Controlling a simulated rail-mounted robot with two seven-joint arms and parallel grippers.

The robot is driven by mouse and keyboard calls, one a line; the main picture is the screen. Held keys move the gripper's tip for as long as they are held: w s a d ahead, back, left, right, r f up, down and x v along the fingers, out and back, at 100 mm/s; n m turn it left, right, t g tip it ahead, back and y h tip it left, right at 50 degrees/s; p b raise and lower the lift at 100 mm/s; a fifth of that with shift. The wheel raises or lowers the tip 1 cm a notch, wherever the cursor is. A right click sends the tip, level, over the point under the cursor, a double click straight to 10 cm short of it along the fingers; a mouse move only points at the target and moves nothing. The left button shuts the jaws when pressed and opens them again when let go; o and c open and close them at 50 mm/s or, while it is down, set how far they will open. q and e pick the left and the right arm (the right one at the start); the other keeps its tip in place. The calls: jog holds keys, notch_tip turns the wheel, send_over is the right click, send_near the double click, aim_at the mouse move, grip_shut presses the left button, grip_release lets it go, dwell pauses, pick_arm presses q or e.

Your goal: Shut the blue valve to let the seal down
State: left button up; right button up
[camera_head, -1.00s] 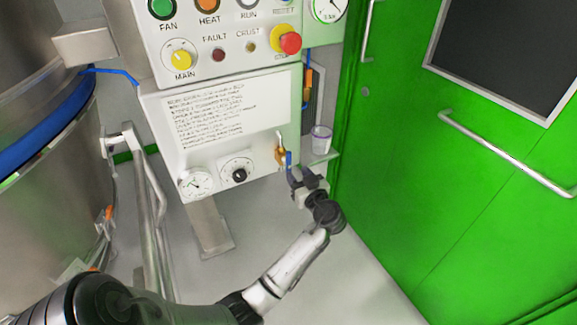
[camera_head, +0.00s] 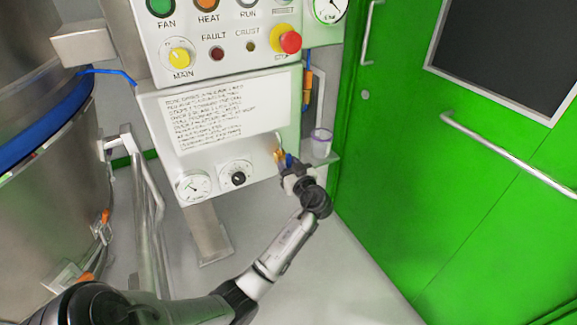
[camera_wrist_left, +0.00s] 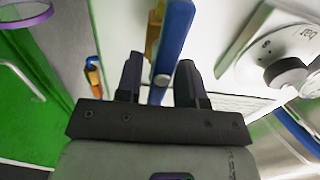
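The blue valve handle (camera_head: 289,159) hangs from a brass valve body (camera_head: 278,154) at the lower right of the white control panel. In the left wrist view the long blue handle (camera_wrist_left: 174,38) runs down between the two fingers, with the brass body (camera_wrist_left: 154,32) behind it. My left gripper (camera_head: 288,170) is at the handle's lower end. In the wrist view this gripper (camera_wrist_left: 160,82) is open around the handle, with a gap visible on each side. The fingers partly hide the handle in the head view. My right gripper is in neither view.
A pressure gauge (camera_head: 194,186) and a black regulator knob (camera_head: 238,178) sit left of the valve. A green door (camera_head: 430,180) fills the right side. A steel vessel (camera_head: 50,220) stands at left.

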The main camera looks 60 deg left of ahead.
pick_arm(q)
grip_shut()
jog(key=m+p, duration=0.2)
jog(key=shift+w+r+p, duration=0.15)
jog(key=shift+r+p, duration=0.05)
jog(key=shift+p, duration=0.1)
jog(key=m+p, duration=0.3)
jog(key=m, duration=0.1)
jog(key=shift+w, duration=0.15)
jog(key=shift+w+f+m+p, duration=0.1)
jog(key=shift+f+m+p, duration=0.1)
jog(key=shift+m+p, duration=1.55)
jog(key=shift+w+f+m+p, duration=0.1)
jog(key=shift+f+m+p, duration=0.15)
jog(key=shift+m+p, duration=1.5)
jog(key=shift+w+f+m+p, duration=0.15)
jog(key=shift+m+p, duration=0.85)
jog(key=shift+m, duration=1.4)
jog(key=shift+s+f, duration=0.1)
